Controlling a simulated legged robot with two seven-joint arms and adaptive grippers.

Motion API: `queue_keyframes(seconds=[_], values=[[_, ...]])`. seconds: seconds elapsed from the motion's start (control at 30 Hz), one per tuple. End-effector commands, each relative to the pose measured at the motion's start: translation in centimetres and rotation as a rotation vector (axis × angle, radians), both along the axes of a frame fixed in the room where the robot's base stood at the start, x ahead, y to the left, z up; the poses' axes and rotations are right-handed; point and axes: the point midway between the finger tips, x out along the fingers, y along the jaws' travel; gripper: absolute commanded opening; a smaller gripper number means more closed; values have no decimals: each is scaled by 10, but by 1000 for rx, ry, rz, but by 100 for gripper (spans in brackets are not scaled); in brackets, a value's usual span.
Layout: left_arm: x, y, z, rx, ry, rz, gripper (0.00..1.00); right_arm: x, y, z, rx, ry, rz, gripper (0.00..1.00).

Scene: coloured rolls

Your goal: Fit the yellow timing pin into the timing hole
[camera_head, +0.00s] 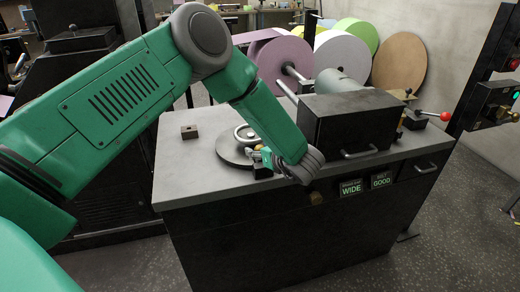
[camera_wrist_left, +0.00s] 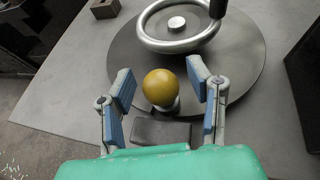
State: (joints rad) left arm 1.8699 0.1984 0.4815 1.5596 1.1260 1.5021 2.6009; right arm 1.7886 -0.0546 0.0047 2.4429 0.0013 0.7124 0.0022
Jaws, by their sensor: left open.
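The timing pin shows as a yellow ball knob (camera_wrist_left: 160,87) on a short pale stem, at the near rim of a dark round disc with a metal handwheel (camera_wrist_left: 180,28). My left gripper (camera_wrist_left: 160,79) is open, its blue-padded fingers on either side of the knob with gaps visible. In the head view my left gripper (camera_head: 263,160) is low over the bench beside the disc (camera_head: 235,150), and the knob is a small yellow spot (camera_head: 257,148). The pin's lower end and the timing hole cannot be made out. My right gripper is not in view.
A small brown block (camera_head: 189,131) sits on the grey bench top (camera_head: 185,175). A dark box (camera_head: 350,125) with a front handle stands right of my gripper. A red-knobbed lever (camera_head: 445,116) is at the far right. Coloured rolls (camera_head: 342,52) stand behind.

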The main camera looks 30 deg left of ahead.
Motion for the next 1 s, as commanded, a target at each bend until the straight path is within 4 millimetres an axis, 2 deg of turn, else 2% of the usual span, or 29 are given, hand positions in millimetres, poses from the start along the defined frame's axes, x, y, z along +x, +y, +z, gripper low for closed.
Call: queue_keyframes(seconds=[0.17,0.4,0.6,0.8,1.0], values=[[-6,-16,7,-1,-1,-3,46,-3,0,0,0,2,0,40],[-26,-59,25,0,-1,-5,46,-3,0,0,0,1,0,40],[-40,-87,38,0,-1,-2,46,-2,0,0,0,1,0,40],[-46,-100,43,-1,1,-1,46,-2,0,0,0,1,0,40],[-46,-100,43,0,1,0,46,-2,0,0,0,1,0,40]])
